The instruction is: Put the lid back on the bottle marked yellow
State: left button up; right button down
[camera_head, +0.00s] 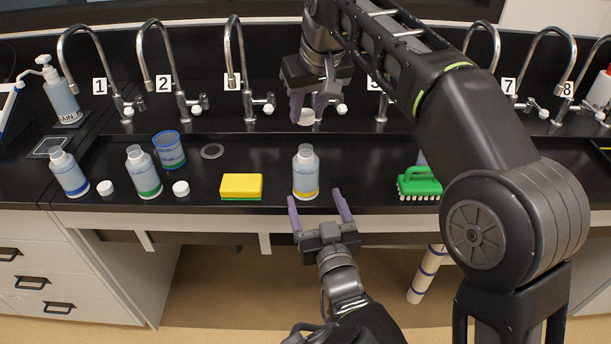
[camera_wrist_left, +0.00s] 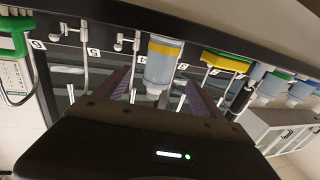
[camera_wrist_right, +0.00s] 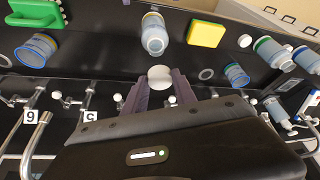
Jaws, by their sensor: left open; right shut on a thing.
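The bottle with the yellow band (camera_head: 305,174) stands upright near the front edge of the black counter. It also shows in the left wrist view (camera_wrist_left: 161,66) and the right wrist view (camera_wrist_right: 155,36). My right gripper (camera_head: 307,105) is shut on a white lid (camera_head: 306,118), held up behind the bottle and apart from it. The lid also shows at the fingertips in the right wrist view (camera_wrist_right: 160,77). My left gripper (camera_head: 320,203) is open and empty just in front of the bottle, its fingers pointing towards it; they do not appear to touch it.
A yellow sponge (camera_head: 241,186) lies left of the bottle and a green brush (camera_head: 420,182) to its right. Further left stand a green-banded bottle (camera_head: 143,173), a blue-banded bottle (camera_head: 69,173), a blue-rimmed beaker (camera_head: 169,150) and two loose white lids. Numbered taps line the back.

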aim_at(303, 166)
pick_arm(q)
jog(key=shift+w, duration=0.1)
jog(key=x, duration=1.2)
jog(key=shift+f, duration=0.15)
grip_shut()
dwell(0.6)
